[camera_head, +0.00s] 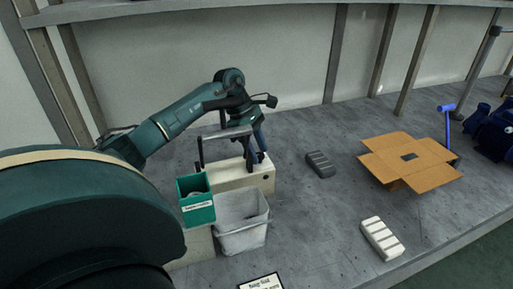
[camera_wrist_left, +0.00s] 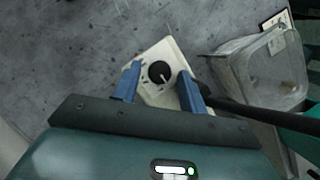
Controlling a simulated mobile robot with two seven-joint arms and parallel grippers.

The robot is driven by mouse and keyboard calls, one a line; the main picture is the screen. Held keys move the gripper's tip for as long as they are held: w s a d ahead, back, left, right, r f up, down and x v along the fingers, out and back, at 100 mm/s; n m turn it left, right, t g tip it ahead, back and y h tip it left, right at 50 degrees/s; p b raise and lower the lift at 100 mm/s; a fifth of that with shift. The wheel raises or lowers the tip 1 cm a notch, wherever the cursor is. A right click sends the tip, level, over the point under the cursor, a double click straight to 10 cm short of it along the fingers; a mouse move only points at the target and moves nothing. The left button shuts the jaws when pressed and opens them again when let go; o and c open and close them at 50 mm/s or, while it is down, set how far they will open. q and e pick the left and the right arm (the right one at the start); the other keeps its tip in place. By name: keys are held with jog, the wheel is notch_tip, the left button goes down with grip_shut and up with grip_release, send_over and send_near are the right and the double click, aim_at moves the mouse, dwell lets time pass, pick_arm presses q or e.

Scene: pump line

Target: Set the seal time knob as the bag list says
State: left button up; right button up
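The cream sealer box (camera_head: 228,177) stands on the grey bench, with a raised grey bar above it. The black seal time knob (camera_wrist_left: 160,72) with a white pointer line sits on its cream face in the left wrist view; the dial marks are too small to read. My left gripper (camera_head: 257,161) is over the right end of the sealer. In the left wrist view its blue fingers (camera_wrist_left: 159,80) are apart, one on each side of the knob, with gaps showing. A white printed card (camera_head: 262,282) lies at the bottom edge, mostly unreadable. My right gripper is out of view.
A green labelled box (camera_head: 197,212) and a grey bin (camera_head: 242,238) stand in front of the sealer. A dark block (camera_head: 320,165), a white block (camera_head: 381,238), an open cardboard box (camera_head: 425,160) and a blue pump (camera_head: 492,135) are to the right. Bench between them is clear.

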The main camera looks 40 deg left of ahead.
pick_arm(q)
jog(key=c, duration=0.8)
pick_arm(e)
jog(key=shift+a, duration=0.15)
pick_arm(q)
jog(key=shift+m, duration=0.3)
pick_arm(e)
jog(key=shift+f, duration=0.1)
pick_arm(q)
jog(key=shift+w+a+m+g+b, duration=0.15)
jog(key=shift+m+g+b, duration=0.35)
jog(key=shift+m+b, duration=0.4)
jog(key=shift+m+g+b, duration=0.5)
jog(key=shift+m, duration=0.9)
jog(key=shift+w+m, duration=0.1)
jog(key=shift+m, duration=0.2)
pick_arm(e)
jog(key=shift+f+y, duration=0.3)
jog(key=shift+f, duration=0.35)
pick_arm(q)
jog(key=shift+r, duration=0.1)
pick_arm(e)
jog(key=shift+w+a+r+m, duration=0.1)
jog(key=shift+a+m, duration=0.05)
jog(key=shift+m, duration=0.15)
pick_arm(q)
jog(key=o, duration=1)
